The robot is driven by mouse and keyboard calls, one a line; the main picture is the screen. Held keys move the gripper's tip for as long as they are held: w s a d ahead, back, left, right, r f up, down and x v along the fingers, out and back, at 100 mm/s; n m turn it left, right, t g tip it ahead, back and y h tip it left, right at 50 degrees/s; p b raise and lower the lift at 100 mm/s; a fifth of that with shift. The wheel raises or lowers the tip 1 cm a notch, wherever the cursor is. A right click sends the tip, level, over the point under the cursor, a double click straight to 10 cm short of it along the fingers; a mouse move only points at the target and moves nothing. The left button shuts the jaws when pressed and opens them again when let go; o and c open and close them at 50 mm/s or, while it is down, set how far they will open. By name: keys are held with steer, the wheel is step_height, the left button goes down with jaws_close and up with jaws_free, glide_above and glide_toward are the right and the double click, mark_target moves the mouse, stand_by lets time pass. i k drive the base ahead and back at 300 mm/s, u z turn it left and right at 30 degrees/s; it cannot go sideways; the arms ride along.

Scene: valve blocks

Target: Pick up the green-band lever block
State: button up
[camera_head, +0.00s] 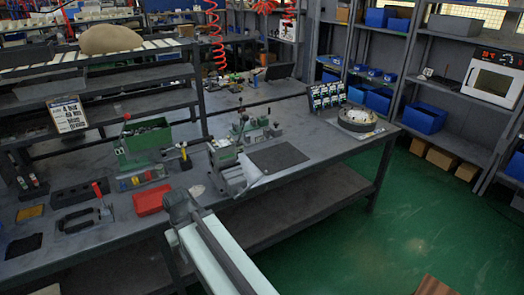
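On the workbench (330,158), a grey block with a greenish face (222,153) stands near the middle, among grey metal fixtures with upright levers. It is too small to tell for sure whether this is the green-band lever block. A green fixture (146,142) with a red-tipped lever stands further left. My pale arm reaches in from the bottom, and its dark end (180,206) is at the bench's front edge, in front of and below these blocks. It appears to hold nothing. The fingers are not clear enough to show whether they are open or shut.
A red tray (152,200) lies just left of my arm's end. A dark mat (277,157) lies right of the fixtures. A round fixture (357,119) stands at the bench's right end. Green floor (415,220) is open to the right. Shelves with blue bins (424,118) stand behind.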

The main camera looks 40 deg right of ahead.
mark_target(227, 154)
steer(key=z, duration=0.65)
steer(key=k, duration=0.5)
steer(key=u, duration=0.4)
steer(key=i, duration=0.4)
steer(key=u, duration=0.65)
steer(key=i, duration=0.85)
steer(key=u, duration=0.4)
steer(key=k, duration=0.65)
steer(key=u, duration=0.25)
steer(key=i, duration=0.7)
steer(key=z, duration=0.15)
